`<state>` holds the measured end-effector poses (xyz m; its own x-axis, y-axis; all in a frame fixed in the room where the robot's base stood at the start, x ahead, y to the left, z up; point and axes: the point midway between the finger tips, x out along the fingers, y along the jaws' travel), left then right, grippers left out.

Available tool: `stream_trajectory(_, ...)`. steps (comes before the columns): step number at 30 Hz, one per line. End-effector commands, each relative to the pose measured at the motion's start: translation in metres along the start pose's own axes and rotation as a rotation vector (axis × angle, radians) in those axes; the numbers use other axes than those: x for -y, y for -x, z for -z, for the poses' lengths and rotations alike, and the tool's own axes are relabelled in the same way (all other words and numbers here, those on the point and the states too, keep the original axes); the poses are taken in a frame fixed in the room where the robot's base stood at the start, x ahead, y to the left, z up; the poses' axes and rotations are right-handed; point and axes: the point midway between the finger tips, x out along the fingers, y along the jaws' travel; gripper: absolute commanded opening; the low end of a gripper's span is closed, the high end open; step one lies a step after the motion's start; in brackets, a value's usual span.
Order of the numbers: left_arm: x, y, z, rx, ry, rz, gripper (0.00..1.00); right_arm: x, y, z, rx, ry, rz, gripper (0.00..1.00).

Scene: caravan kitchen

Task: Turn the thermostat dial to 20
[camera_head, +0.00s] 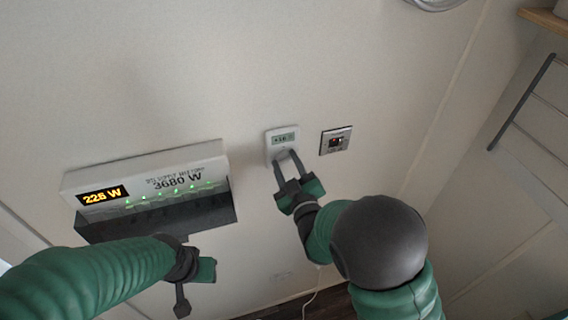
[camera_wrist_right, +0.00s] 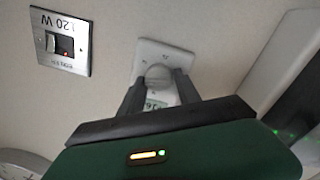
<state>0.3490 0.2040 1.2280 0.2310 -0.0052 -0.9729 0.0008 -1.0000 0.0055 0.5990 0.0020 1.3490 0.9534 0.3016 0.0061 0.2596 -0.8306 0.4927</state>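The thermostat (camera_head: 270,148) is a small white box on the wall, with a greenish display (camera_head: 284,138) that seems to read about 16; the digits are small. Its round white dial (camera_wrist_right: 158,76) is below the display and shows upside down in the right wrist view. My right gripper (camera_head: 287,161) is at the thermostat, its two dark fingers spread on either side of the dial. A narrow gap seems to show between fingers and dial; contact is unclear.
A metal switch plate (camera_head: 336,140) with a red light is just right of the thermostat. A white power-supply panel (camera_head: 150,170) showing "3680 W" and an orange readout juts out at the left.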

Motion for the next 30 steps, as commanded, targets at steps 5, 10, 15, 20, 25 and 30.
stream_trajectory(5, 0.000, 0.000, 0.000, 0.000, -0.001, 0.000, 0.36, 0.006, 0.001, -0.001, 0.004, 0.001, 0.013, 0.02)
stream_trajectory(10, 0.000, -0.001, 0.000, 0.000, -0.001, 0.000, 0.36, 0.006, 0.001, -0.002, 0.009, 0.003, 0.009, 0.00)
stream_trajectory(15, 0.000, -0.001, 0.000, 0.000, -0.001, 0.000, 0.36, 0.007, 0.001, -0.002, 0.009, 0.003, 0.012, 0.00)
stream_trajectory(20, 0.000, -0.003, 0.000, 0.000, -0.001, 0.000, 0.36, 0.008, 0.001, -0.003, 0.008, -0.007, 0.014, 0.00)
stream_trajectory(25, 0.000, -0.011, -0.003, 0.000, -0.001, 0.000, 0.36, 0.009, 0.001, -0.005, 0.009, -0.050, 0.013, 0.00)
stream_trajectory(30, 0.000, -0.027, -0.006, 0.000, -0.001, 0.000, 0.36, 0.010, 0.001, -0.007, 0.009, -0.145, 0.011, 0.00)
